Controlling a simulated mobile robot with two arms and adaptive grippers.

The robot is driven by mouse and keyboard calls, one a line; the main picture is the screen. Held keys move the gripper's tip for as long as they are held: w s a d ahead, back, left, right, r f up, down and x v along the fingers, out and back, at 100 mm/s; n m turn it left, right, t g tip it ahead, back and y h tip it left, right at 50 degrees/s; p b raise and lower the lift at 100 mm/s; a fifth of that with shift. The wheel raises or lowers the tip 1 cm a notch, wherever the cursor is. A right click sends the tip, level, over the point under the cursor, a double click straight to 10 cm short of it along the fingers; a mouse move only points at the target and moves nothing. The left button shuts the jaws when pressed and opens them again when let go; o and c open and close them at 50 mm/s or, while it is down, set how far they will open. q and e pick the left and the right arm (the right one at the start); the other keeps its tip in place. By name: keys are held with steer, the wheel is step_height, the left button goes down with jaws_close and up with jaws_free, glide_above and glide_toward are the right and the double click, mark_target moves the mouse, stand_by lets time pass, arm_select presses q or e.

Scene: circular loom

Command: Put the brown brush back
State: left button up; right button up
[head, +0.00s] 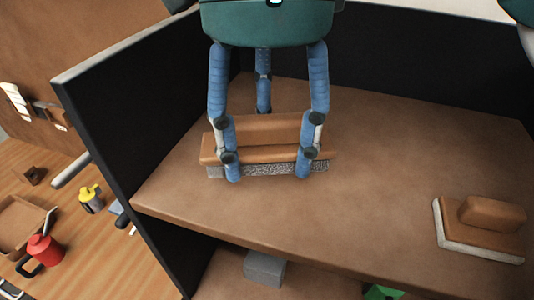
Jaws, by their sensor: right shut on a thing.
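The brown brush (265,153), with a wooden back and speckled grey bristles, is at the upper middle of the head view over a brown shelf board (330,210). My right gripper (265,170), with a teal palm and blue jointed fingers, comes down from above and is shut on the brush. Two fingers cross the brush's front and one is behind it. The bristles face down, at or close to the board; I cannot tell whether they touch. My left gripper is not in view.
Another brown block with a handle and pale base (490,228) sits at the board's right. A black side wall (130,130) closes the left. Below are a grey block (264,269) and a green thing (383,292). The board's middle is clear.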

step_height(320, 180, down, 2)
steer(key=shift+f, duration=0.4)
steer(key=o, duration=1.1)
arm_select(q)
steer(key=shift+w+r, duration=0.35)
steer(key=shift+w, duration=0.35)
arm_select(e)
steer(key=shift+o, duration=0.2)
